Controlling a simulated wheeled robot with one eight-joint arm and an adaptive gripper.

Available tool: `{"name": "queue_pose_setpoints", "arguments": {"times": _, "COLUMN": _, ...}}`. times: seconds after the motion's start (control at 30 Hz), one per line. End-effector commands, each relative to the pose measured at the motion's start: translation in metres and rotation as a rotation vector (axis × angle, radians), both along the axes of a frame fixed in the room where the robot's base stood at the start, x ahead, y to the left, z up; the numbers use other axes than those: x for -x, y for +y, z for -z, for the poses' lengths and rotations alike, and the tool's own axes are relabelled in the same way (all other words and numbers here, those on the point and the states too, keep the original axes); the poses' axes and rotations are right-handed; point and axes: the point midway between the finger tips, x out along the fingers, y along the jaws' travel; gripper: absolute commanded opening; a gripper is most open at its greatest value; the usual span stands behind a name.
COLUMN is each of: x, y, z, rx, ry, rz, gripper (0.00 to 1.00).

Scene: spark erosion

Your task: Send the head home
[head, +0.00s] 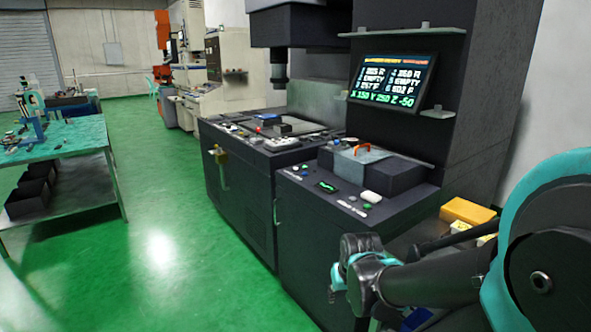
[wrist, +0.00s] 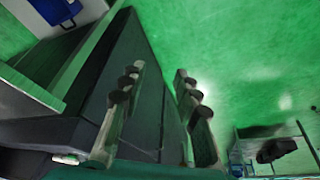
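The machine head (head: 278,66) is a dark ram hanging over the work tank (head: 300,135) of the black spark erosion machine. The screen (head: 392,83) on its column shows several lines; the bottom one seems to read X 150 Y 250 Z -50. The sloping control panel (head: 345,208) in front carries green-lit buttons, a small green display (head: 326,187) and a white oval control (head: 371,197). My gripper (head: 342,283) is low in front of the panel's right side, apart from the buttons. In the wrist view its two fingers (wrist: 155,100) stand apart with nothing between them.
A grey block with an orange handle (head: 361,149) sits above the panel. A yellow box (head: 467,211) lies right of the machine, near my arm. A teal-topped bench (head: 75,140) with black bins stands left. Green floor (head: 160,250) between is clear.

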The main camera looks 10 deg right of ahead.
Motion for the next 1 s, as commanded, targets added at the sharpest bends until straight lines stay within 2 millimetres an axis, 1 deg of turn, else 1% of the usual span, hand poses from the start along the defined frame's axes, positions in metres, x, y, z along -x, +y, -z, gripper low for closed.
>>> {"name": "queue_pose_setpoints", "arguments": {"times": 0.03, "x": -0.0001, "y": 0.0, "z": 0.0, "rx": 0.0, "ry": 0.0, "rz": 0.0, "gripper": 0.22}}
{"name": "queue_pose_setpoints", "arguments": {"times": 0.2, "x": -0.0001, "y": 0.0, "z": 0.0, "rx": 0.0, "ry": 0.0, "rz": 0.0, "gripper": 0.01}}
{"name": "queue_pose_setpoints", "arguments": {"times": 1.0, "x": 0.0, "y": 0.0, "z": 0.0, "rx": 0.0, "ry": 0.0, "rz": 0.0, "gripper": 0.0}}
